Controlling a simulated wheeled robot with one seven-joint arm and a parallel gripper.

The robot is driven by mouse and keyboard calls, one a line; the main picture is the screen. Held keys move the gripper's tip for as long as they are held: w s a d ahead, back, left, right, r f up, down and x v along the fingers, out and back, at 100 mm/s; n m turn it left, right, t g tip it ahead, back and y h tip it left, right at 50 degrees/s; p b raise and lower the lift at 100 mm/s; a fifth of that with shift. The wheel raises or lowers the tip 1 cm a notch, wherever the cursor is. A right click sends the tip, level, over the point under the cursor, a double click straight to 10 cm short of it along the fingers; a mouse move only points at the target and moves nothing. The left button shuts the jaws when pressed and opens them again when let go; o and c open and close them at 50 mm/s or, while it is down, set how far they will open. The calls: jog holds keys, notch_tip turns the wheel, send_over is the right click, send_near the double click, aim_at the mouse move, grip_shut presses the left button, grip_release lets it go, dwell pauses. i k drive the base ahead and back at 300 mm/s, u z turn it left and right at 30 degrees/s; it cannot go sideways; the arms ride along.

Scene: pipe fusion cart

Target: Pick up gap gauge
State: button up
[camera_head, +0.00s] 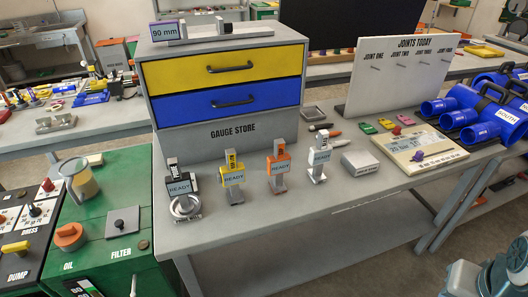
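No item carries a readable "gap gauge" label, so I cannot tell which one it is. Several gauge-like tools with READY tags stand upright in a row before the gauge store: a black one (179,186) on a metal ring, a yellow one (232,175), an orange one (279,167) and a white one (319,158). A metal jaw-like piece with a purple "90 mm" block (165,31) lies on top of the store. My gripper is not in view; a teal and white part of my arm shows at the lower right.
The gauge store (228,84) has shut yellow and blue drawers. A grey box (367,163), a beige panel device (419,147) and blue pipe clamps (480,110) stand to the right. The bench front (330,215) is clear. A green cabinet (110,220) adjoins at left.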

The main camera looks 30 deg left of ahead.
aim_at(278, 164)
jog(key=u, duration=0.95)
jog(key=i, duration=0.95)
jog(key=u, duration=0.75)
